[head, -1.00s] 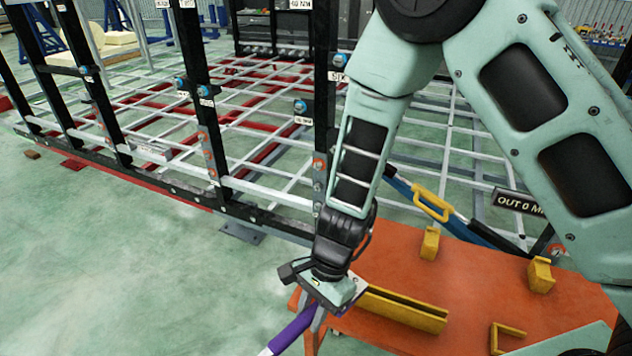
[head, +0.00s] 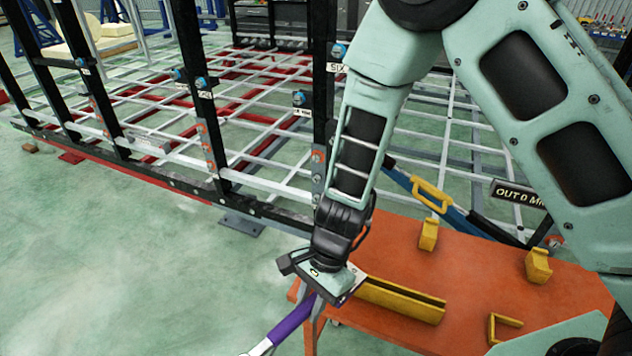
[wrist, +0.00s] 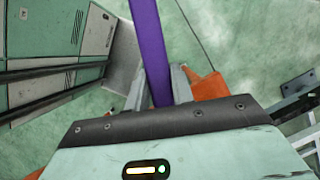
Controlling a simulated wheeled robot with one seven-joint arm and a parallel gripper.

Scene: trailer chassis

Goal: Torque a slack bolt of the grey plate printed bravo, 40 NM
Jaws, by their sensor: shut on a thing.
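My gripper (head: 316,300) is shut on the purple handle (head: 291,321) of a tool with a bright metal shaft, whose far end is cut off by the picture's lower edge. In the wrist view the purple handle (wrist: 152,45) runs between the two grey fingers of my gripper (wrist: 163,88). Grey plates with orange-ringed bolts sit on the black posts: one on the middle post (head: 206,145), one on the nearer post (head: 318,172). The print on the plates is too small to read, and I cannot tell which is bravo or which bolt is slack.
An orange table (head: 400,275) with a yellow trough (head: 400,302) and yellow brackets stands beside my gripper. Blue bolts with white labels (head: 337,68) are on the posts. The green floor at left is clear.

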